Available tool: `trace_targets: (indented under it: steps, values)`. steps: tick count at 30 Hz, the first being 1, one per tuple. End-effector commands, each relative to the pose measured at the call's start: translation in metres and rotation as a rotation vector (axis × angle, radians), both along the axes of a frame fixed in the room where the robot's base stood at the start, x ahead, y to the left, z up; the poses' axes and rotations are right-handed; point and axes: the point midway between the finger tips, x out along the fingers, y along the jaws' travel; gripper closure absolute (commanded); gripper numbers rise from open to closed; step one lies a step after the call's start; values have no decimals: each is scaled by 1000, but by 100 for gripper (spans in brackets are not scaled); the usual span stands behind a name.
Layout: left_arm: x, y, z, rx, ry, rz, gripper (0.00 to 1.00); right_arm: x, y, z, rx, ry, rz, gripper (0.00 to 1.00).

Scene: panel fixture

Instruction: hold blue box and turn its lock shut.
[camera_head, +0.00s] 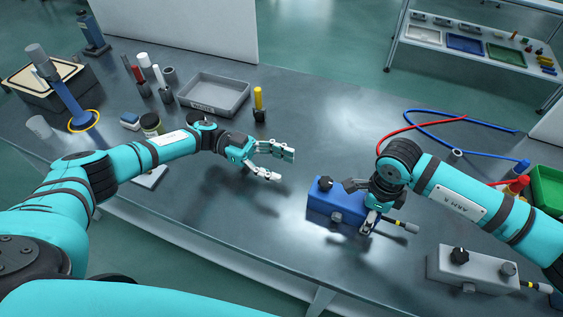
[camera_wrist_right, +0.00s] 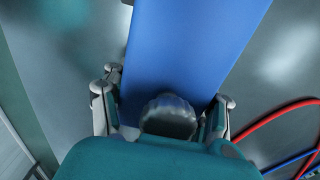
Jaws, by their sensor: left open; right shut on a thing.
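The blue box (camera_head: 333,203) lies on the grey metal table, right of the middle in the head view. A dark knob (camera_head: 325,183) stands on its left part. My right gripper (camera_head: 369,218) comes down over the box's right end. In the right wrist view the blue box (camera_wrist_right: 190,50) runs between the fingers of my right gripper (camera_wrist_right: 165,110), which is shut on it. A grey ridged knob (camera_wrist_right: 168,116) shows between these fingers, partly hidden by the gripper body. My left gripper (camera_head: 279,163) is open and empty above the table, left of the box and apart from it.
A grey box (camera_head: 470,268) with knobs stands right of the blue box. Red (camera_head: 400,130) and blue (camera_head: 480,120) hoses curve behind my right arm.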

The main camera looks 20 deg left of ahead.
Motion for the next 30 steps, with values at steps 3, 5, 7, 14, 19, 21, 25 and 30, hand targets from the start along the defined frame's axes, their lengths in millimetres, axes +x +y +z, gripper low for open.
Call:
trace_targets:
  steps: [3, 5, 7, 14, 19, 21, 25, 30]
  values:
    - [0, 0, 0, 0, 0, 0, 45, 0, 0, 0, -1, 1, 1, 95]
    - [0, 0, 0, 0, 0, 0, 45, 0, 0, 0, -1, 1, 1, 95]
    - [0, 0, 0, 0, 0, -1, 45, 0, 0, 0, -1, 0, 1, 95]
    - [0, -1, 0, 0, 0, -1, 45, 0, 0, 0, -1, 0, 0, 18]
    - [0, -1, 0, 0, 0, -1, 45, 0, 0, 0, -1, 0, 0, 14]
    - [0, -1, 0, 0, 0, -1, 45, 0, 0, 0, 0, 0, 0, 14]
    - [0, -1, 0, 0, 0, -1, 45, 1, 0, 4, 0, -1, 0, 14]
    - [0, -1, 0, 0, 0, -1, 45, 1, 0, 28, 1, -4, 2, 14]
